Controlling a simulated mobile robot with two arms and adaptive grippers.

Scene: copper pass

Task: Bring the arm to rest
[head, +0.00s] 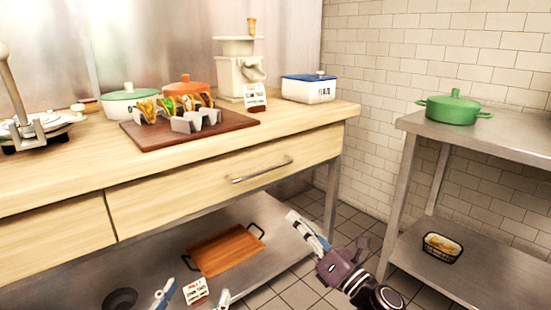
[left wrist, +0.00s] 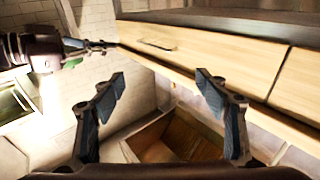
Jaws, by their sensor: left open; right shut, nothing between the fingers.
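My left gripper (head: 194,294) is at the bottom edge of the head view, low in front of the counter. In the left wrist view (left wrist: 160,92) its two fingers are spread wide, with nothing held between them. My right gripper (head: 308,229) is shut and empty, reaching up and left from the lower right of the head view. It is in front of the gap between the counter and the steel table. My right arm also shows at the upper left of the left wrist view.
The wooden counter (head: 70,178) holds a taco rack on a brown board (head: 150,139), pots and a grinder (head: 238,68). Its drawer (head: 215,192) is shut. An orange-brown tray (head: 226,250) lies on the lower shelf. A green pot (head: 453,109) stands on the right steel table (head: 505,130).

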